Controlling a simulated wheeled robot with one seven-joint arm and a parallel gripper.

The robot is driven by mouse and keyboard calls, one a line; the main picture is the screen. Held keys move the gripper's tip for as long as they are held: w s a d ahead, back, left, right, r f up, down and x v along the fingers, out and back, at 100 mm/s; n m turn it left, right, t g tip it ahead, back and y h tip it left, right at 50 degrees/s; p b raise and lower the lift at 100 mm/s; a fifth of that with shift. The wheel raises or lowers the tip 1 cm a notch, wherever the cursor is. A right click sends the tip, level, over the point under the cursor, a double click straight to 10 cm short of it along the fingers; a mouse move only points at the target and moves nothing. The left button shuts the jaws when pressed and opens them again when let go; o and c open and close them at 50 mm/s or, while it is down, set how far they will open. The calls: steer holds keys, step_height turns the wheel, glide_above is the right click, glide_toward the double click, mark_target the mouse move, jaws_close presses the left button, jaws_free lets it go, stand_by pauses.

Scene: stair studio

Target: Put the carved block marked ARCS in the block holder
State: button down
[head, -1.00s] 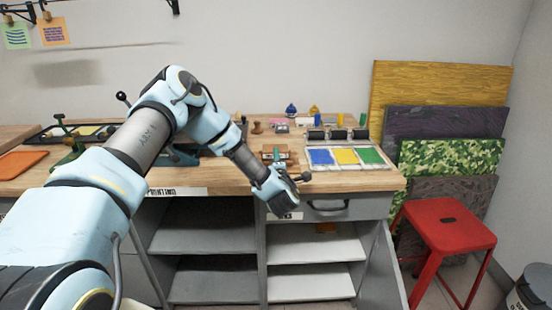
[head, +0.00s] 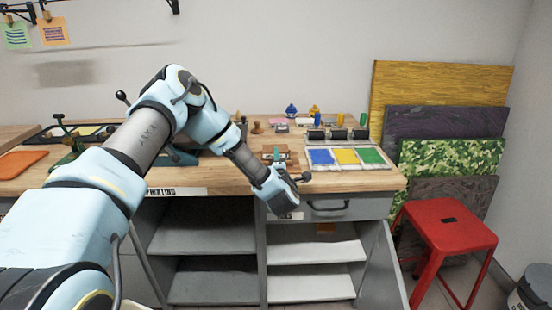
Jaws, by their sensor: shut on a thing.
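My gripper (head: 297,182) is at the end of my arm, in front of the bench's front edge and above the drawer. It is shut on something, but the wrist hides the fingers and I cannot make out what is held. A small brown wooden fixture with a green part (head: 279,155) stands on the bench just behind my gripper. It may be the block holder; I cannot be sure. No ARCS marking is legible.
A tray of blue, yellow and green ink pads (head: 345,165) lies right of my gripper, with rollers (head: 338,134) behind it. The cabinet door (head: 384,268) stands open below. A red stool (head: 447,222) is at the right. My arm covers much of the left bench.

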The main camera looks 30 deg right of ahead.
steer(key=shift+a+f+b, duration=0.1)
steer(key=shift+f+b, duration=0.4)
steer(key=shift+f, duration=0.15)
steer(key=shift+s+a+f+b, duration=0.2)
steer(key=shift+f+b, duration=0.25)
steer(key=shift+f, duration=0.4)
steer(key=c, duration=0.6)
jaws_free()
steer(key=shift+w+d+r+p, duration=0.1)
steer(key=shift+r+p, duration=0.2)
steer(key=shift+r, duration=0.3)
steer(key=shift+w+d+r+p, duration=0.1)
steer(key=shift+r+p, duration=0.2)
steer(key=shift+r, duration=0.3)
steer(key=shift+d+r+p, duration=0.1)
steer(key=shift+r+p, duration=1.3)
steer(key=shift+r, duration=1.75)
